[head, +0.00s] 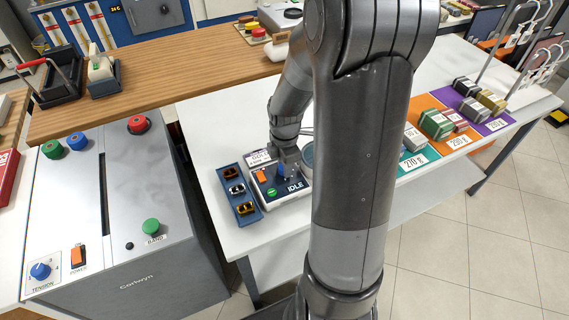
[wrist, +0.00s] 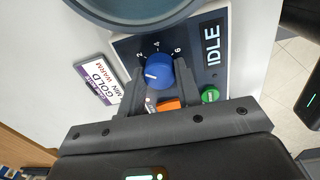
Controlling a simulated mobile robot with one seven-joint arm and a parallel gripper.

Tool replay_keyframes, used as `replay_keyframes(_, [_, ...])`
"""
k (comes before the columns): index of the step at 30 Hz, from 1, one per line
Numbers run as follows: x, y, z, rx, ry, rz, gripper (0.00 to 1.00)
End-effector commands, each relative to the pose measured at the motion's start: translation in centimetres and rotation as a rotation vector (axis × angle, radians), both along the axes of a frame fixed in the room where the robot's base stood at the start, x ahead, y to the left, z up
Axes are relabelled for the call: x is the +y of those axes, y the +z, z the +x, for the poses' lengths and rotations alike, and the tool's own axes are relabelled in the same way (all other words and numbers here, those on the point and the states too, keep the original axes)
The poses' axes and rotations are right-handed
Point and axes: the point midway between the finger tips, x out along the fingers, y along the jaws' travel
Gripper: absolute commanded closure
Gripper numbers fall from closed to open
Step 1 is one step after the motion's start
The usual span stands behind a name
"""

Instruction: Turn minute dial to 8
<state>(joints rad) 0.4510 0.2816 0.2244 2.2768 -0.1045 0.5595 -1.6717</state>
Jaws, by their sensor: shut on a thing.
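The blue minute dial (wrist: 160,74) sits on the dark face of a small control panel (wrist: 125,45). The numbers 2, 4 and 6 show around its far side; no 8 is visible. The dial's white mark points to the left in the wrist view. My gripper (wrist: 160,79) is shut on the dial, one finger on each side of it. In the head view my gripper (head: 287,166) reaches down onto the panel (head: 268,205) and mostly hides the dial.
The panel carries an IDLE display (wrist: 212,45), a green button (wrist: 210,95) and an orange switch (wrist: 168,104). A label card (wrist: 97,80) reads GOLD and WARM. A blue tray (head: 239,195) stands left of the panel. A grey round vessel (wrist: 135,8) is close beyond it.

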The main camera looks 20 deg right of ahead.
Motion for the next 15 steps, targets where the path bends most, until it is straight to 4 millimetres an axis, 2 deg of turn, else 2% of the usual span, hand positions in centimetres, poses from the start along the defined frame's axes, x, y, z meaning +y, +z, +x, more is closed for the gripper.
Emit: replay_keyframes(15, [0.11,0.01,0.03,-0.001,-0.488,-0.001,0.92])
